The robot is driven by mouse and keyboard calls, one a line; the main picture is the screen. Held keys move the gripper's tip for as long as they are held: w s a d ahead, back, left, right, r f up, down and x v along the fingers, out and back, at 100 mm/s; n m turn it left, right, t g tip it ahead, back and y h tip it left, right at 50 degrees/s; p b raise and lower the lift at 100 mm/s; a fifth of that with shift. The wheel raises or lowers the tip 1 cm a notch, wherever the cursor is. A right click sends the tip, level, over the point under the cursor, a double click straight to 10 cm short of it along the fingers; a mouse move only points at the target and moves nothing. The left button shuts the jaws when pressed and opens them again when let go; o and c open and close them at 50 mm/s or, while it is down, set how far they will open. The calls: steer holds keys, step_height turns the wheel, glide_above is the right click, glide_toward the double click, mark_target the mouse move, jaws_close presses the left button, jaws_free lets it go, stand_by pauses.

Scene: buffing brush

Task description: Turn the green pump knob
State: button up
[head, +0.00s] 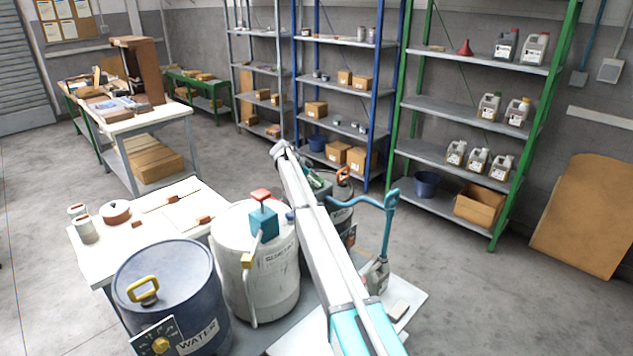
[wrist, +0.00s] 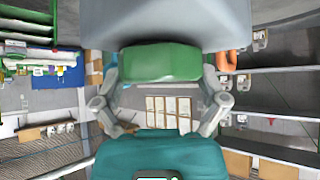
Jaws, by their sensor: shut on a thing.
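The green pump knob (wrist: 162,62) is a rounded block in the upper middle of the wrist view. My gripper (wrist: 160,88) is shut on it, with one grey finger on each side. In the head view my arm reaches up across the middle and hides most of the gripper and knob. A teal pump pipe (head: 388,215) shows to the right of the arm.
A white drum (head: 240,275) with a red-knobbed teal pump (head: 263,222) stands close left of my arm. A blue water drum (head: 165,270) with a yellow handle is further left. Shelves (head: 470,115) stand behind.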

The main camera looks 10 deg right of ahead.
steer(key=o, duration=0.8)
steer(key=shift+s+n+t, duration=0.1)
steer(key=shift+n+t, duration=0.3)
